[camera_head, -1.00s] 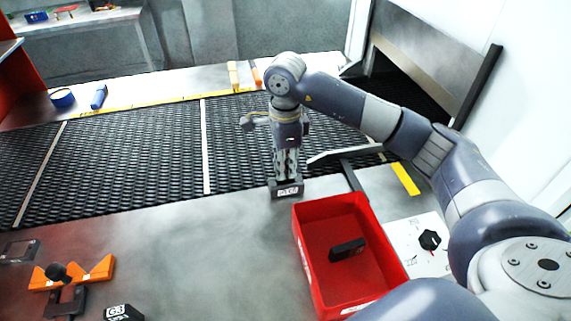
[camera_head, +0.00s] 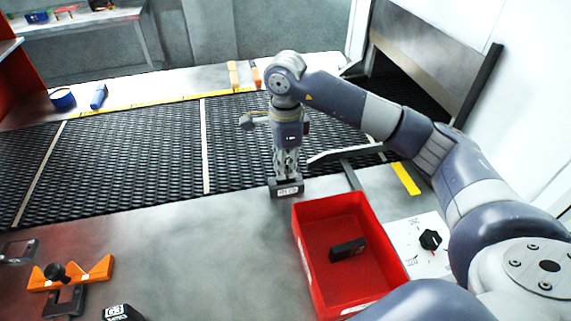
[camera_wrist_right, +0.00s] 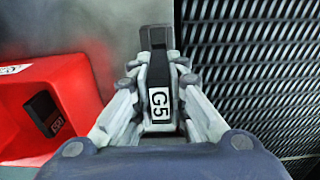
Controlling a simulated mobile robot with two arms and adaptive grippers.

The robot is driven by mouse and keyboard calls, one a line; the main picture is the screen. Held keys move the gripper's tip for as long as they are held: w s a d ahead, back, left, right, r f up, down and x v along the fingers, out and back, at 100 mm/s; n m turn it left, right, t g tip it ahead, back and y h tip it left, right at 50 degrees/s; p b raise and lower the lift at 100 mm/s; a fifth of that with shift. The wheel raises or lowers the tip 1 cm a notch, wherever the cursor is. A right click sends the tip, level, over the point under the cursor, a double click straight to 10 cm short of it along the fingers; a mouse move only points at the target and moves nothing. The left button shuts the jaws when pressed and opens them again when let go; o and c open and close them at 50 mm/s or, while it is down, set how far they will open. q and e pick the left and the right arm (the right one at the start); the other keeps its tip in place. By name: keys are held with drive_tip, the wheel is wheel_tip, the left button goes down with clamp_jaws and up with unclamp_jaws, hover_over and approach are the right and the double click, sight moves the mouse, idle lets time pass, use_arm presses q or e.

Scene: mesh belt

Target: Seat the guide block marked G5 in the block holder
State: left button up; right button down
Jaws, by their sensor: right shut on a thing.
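In the wrist view the fingers (camera_wrist_right: 160,118) close on the block from both sides. An orange piece with two V-shaped ends and a black knob (camera_head: 70,272) stands at the left of the table; I cannot tell whether it is the block holder. My left gripper is not in view.
A red bin (camera_head: 308,262) right of the held block contains a dark block (camera_head: 348,249). Another labelled block (camera_head: 122,313) lies at the front edge of the picture. A black bracket (camera_head: 18,252) is at far left.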

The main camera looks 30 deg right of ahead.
drive_tip(key=shift+b, duration=0.35)
idle(0.7)
drive_tip(key=shift+f+b, duration=1.3)
drive_tip(key=shift+f, duration=0.15)
drive_tip(key=c, duration=1.5)
unclamp_jaws()
wheel_tip(320, 180, up, 12)
drive_tip(key=shift+r, duration=0.1)
